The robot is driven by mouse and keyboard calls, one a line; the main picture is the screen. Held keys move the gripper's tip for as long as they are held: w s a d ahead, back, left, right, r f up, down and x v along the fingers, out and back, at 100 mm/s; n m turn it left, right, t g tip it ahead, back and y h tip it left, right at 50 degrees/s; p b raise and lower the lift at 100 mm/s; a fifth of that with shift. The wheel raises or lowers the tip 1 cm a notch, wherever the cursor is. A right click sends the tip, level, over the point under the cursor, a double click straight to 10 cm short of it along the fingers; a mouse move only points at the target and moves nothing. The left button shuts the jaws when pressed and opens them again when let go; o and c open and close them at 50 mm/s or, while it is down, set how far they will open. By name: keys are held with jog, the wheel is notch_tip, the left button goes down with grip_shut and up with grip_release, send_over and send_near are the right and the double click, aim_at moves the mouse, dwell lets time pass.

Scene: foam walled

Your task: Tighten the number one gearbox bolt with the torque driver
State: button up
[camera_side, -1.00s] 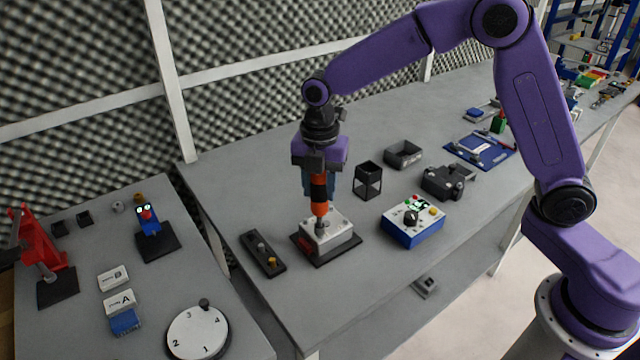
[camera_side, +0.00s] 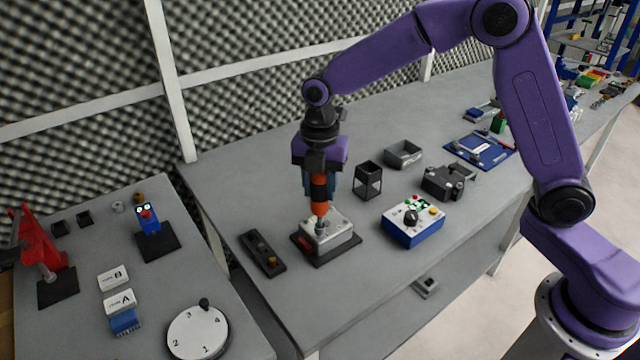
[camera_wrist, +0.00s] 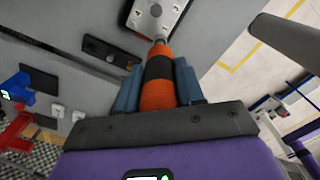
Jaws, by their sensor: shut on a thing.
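My gripper (camera_side: 319,184) is shut on the orange and black torque driver (camera_side: 319,209), which stands upright with its tip pointing down. The wrist view shows the driver (camera_wrist: 158,70) between my blue fingers (camera_wrist: 157,88). The gearbox (camera_side: 338,237) is a pale box on a dark base plate. The driver's tip is at the gearbox's near left part. The wrist view shows part of the gearbox's top (camera_wrist: 170,12) with dark round spots. I cannot tell which bolt is number one, or whether the tip is seated on a bolt.
A dark holder strip (camera_side: 263,253) with small pegs lies left of the gearbox. A blue and white button box (camera_side: 413,222), a dark open frame (camera_side: 368,181) and a grey tray (camera_side: 403,154) stand to the right. A lower table with a numbered dial (camera_side: 198,333) is at left.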

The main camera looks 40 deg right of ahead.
jog(key=shift+f, duration=0.85)
dwell(2.7)
jog(key=shift+r, duration=0.15)
